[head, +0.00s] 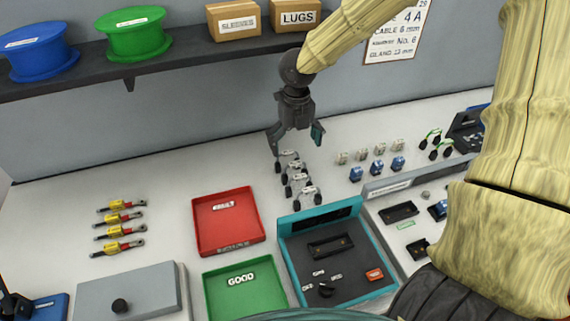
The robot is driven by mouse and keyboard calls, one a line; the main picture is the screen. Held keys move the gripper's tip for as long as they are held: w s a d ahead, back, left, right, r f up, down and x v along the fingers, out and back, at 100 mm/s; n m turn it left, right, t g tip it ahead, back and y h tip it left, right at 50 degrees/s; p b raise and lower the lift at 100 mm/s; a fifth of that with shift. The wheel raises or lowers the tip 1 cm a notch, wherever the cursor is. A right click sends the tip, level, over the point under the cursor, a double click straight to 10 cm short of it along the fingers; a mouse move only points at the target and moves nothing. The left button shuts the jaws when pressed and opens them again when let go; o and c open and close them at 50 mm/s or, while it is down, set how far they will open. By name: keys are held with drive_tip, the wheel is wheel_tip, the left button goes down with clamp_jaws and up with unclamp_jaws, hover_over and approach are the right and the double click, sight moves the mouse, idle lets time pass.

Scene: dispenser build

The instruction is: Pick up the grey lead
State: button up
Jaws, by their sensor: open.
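Several grey leads (303,190), thin with dark ends and pale tags, lie in a row on the white bench behind the teal-framed tester. My gripper (297,149) points down at the far end of this row. Its two fingers are spread, with nothing seen held between them. The farthest grey lead (289,154) shows just below the fingers. I cannot tell the exact height of the gripper above it.
A red tray (199,240) and green GOOD tray (211,290) stand left of the teal tester (290,255). Green leads (432,134), blue parts (378,168) and small grey parts (362,156) lie to the right. A shelf (190,56) overhangs the back.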

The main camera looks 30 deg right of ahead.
sight(297, 162)
drive_tip(key=shift+s+f, duration=0.25)
drive_tip(key=shift+f, duration=0.1)
drive_tip(key=shift+s+f, duration=0.6)
drive_tip(key=shift+f, duration=0.15)
drive_tip(key=f, duration=0.1)
drive_tip(key=w+f, duration=0.1)
drive_tip(key=f, duration=0.1)
drive_tip(key=shift+w+p, duration=0.25)
drive_tip(key=shift+p, duration=0.1)
drive_tip(key=shift+s+r, duration=0.1)
drive_tip(key=shift+s, duration=0.35)
drive_tip(key=shift+s+f, duration=0.1)
drive_tip(key=shift+f, duration=0.1)
drive_tip(key=f, duration=0.1)
drive_tip(key=f+p, duration=0.1)
drive_tip(key=shift+a+f, duration=0.2)
drive_tip(key=shift+f, duration=0.15)
drive_tip(key=shift+f+p, duration=0.3)
drive_tip(key=shift+f, duration=0.75)
